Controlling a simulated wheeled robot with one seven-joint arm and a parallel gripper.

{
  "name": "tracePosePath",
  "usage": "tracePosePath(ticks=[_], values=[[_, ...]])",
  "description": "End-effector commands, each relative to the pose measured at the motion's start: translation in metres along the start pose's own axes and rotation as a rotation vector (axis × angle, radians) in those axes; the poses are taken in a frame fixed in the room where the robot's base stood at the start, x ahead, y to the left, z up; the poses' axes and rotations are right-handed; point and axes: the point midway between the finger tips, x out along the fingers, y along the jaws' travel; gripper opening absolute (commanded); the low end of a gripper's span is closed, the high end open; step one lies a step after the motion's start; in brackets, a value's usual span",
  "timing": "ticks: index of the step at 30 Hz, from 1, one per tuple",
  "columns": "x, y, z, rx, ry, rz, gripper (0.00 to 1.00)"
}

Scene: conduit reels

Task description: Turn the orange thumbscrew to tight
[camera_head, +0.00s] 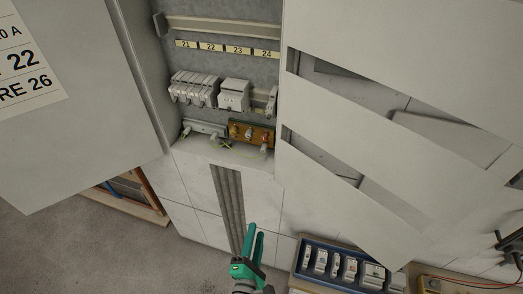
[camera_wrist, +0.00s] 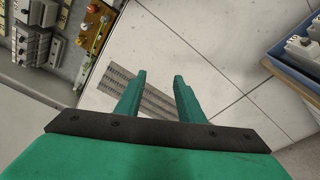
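A brass-coloured bar (camera_head: 267,134) with several small knobs is mounted low in the open cabinet, and it also shows at the top left of the wrist view (camera_wrist: 98,38). A small orange knob, which looks like the orange thumbscrew (camera_wrist: 92,9), sits at the bar's upper end in the wrist view. In the head view the knobs are too small to tell apart surely. How tight the screw is cannot be seen. My green gripper (camera_head: 255,231) is open and empty, below and in front of the cabinet, well apart from the bar. Its two fingers (camera_wrist: 160,78) stand apart.
White breakers (camera_head: 234,95) sit above the bar. An open grey door (camera_head: 75,90) stands at the left, and slotted pale panels (camera_head: 400,50) at the right. A blue tray (camera_head: 330,277) of modules is at lower right.

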Motion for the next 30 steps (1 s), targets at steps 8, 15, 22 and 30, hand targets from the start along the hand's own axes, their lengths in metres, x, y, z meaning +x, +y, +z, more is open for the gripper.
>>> tracePosePath(ticks=[8,15,22,30], values=[[0.08,0.088,0.025,-0.522,-0.264,0.095,0.35],[0.107,0.152,0.044,-0.795,-0.461,0.116,0.35],[0.116,0.168,0.05,-0.851,-0.507,0.115,0.35],[0.152,0.18,0.067,-0.848,-0.507,0.115,0.35]])
